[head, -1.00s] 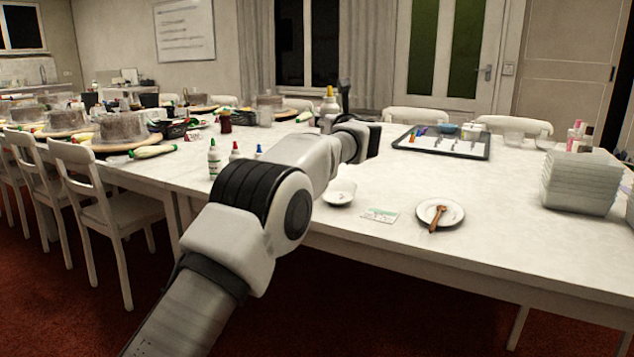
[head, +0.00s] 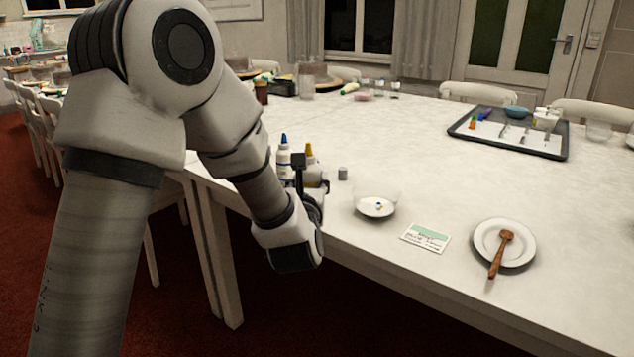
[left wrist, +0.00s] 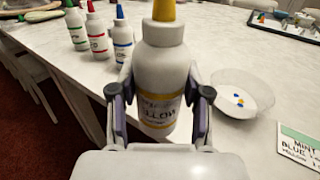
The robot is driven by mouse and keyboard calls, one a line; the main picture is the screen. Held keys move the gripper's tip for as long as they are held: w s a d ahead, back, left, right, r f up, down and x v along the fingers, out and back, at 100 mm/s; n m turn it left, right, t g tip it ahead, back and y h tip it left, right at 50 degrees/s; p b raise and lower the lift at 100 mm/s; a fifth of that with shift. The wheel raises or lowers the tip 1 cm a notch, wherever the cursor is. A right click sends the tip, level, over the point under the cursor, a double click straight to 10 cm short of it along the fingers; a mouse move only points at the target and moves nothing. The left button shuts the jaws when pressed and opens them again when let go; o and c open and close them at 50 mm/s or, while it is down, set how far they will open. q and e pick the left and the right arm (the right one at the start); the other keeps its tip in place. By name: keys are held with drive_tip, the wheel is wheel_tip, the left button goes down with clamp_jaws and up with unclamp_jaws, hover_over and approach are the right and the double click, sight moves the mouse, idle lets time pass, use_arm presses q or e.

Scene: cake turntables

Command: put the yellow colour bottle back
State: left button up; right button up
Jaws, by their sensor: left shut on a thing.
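The yellow colour bottle (head: 309,157), white with a yellow cap, is upright near the table's front edge. My left gripper (head: 311,186) is shut on it; in the left wrist view the fingers (left wrist: 160,98) press both sides of the yellow bottle (left wrist: 162,62), which carries a yellow-edged label. The blue-capped bottle (head: 284,160) stands just left of it in the head view. In the left wrist view the green (left wrist: 75,28), red (left wrist: 97,33) and blue (left wrist: 122,40) bottles stand in a row at upper left. I cannot tell whether the yellow bottle's base touches the table. My right gripper is out of view.
A small bowl (head: 374,208) with coloured drops stands right of the gripper. A card (head: 426,238) and a plate (head: 486,236) with a wooden spoon (head: 499,256) lie farther right. A dark-rimmed tray (head: 562,153) is behind them.

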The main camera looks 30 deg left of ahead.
use_arm(q)
drive_tip(key=w+a+f, duration=0.1)
drive_tip(key=w+a, duration=0.1)
drive_tip(key=w, duration=0.2)
drive_tip(key=w+a+f+b, duration=0.1)
drive_tip(key=w+a+f, duration=0.1)
drive_tip(key=w, duration=0.2)
drive_tip(key=w+a+f, duration=0.2)
drive_tip(key=w+a, duration=0.1)
drive_tip(key=w, duration=0.2)
drive_tip(key=shift+w+f, duration=0.1)
drive_tip(key=shift+f, duration=0.05)
drive_tip(key=shift+b, duration=0.5)
drive_tip(key=o, duration=0.7)
drive_tip(key=shift+o, duration=0.2)
drive_tip(key=shift+s+d+p, duration=0.1)
drive_tip(key=shift+s+p, duration=0.1)
drive_tip(key=shift+p, duration=0.2)
drive_tip(key=v, duration=1.1)
drive_tip(key=shift+s+d, duration=0.15)
drive_tip(key=shift+s, duration=0.2)
